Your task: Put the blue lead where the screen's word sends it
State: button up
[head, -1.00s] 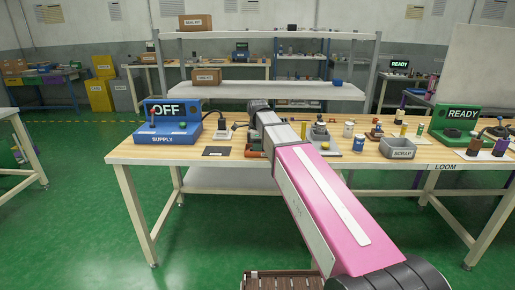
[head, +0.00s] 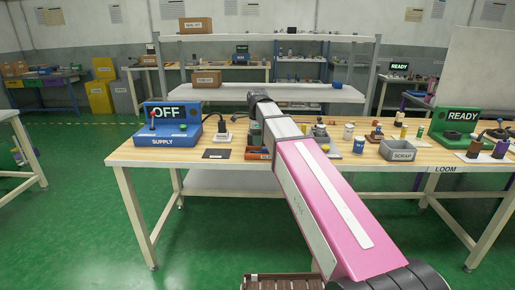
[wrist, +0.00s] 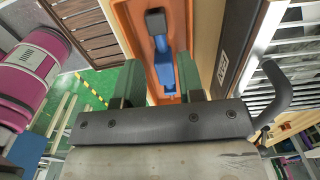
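The blue lead (wrist: 165,70), with a dark end, lies in an orange tray (wrist: 122,14) in the wrist view. My gripper (wrist: 158,80) is open, its two green fingers on either side of the lead with gaps visible. I cannot tell how far the fingertips are above it. In the head view my gripper (head: 255,134) points down over the orange tray (head: 258,154), and the lead is hidden there. A blue supply box (head: 172,128) has a screen reading OFF. A green box (head: 458,128) at the right has a screen reading READY.
A black mat (head: 217,154) and a small socket block with a plug (head: 223,132) lie left of the tray. A grey SCRAP bin (head: 402,151), a blue-labelled jar (head: 359,144) and several small parts stand right of my arm. A shelf (head: 270,90) rises behind the table.

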notch_tip(320, 180, up, 7)
dwell(0.3)
